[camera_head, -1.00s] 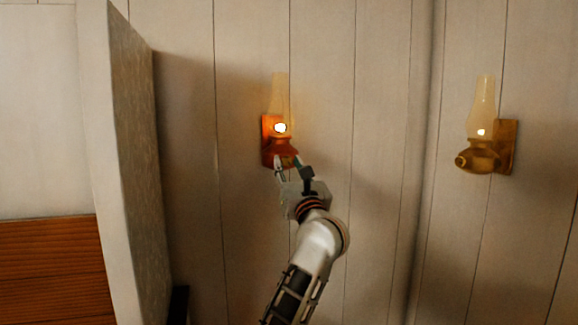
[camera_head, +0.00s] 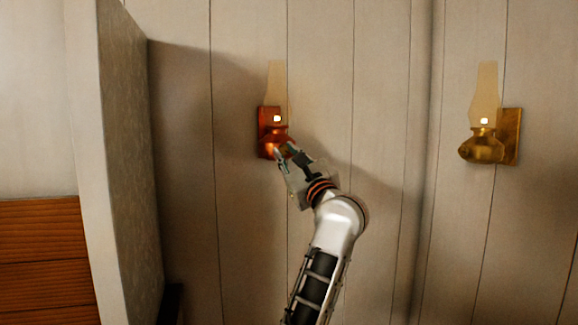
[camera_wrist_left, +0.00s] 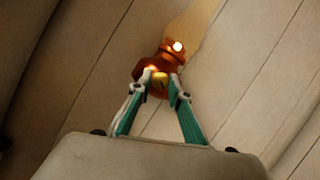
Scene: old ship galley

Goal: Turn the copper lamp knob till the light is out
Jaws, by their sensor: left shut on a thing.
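The copper lamp (camera_head: 268,140) hangs on the plank wall near the middle of the head view, with a pale glass chimney above it. A small bright flame spot (camera_head: 277,118) still shows at its burner. My left gripper (camera_head: 286,151) reaches up from below right, with its fingertips at the front of the lamp's bowl. In the left wrist view, the copper lamp (camera_wrist_left: 173,60) is ahead and the two green-sided fingers are shut on its small knob (camera_wrist_left: 159,79). In the head view the fingers hide the knob. My right gripper is out of view.
A brass lamp (camera_head: 484,148), also lit, hangs on the wall to the right, well clear of my arm. The wall between the lamps is bare.

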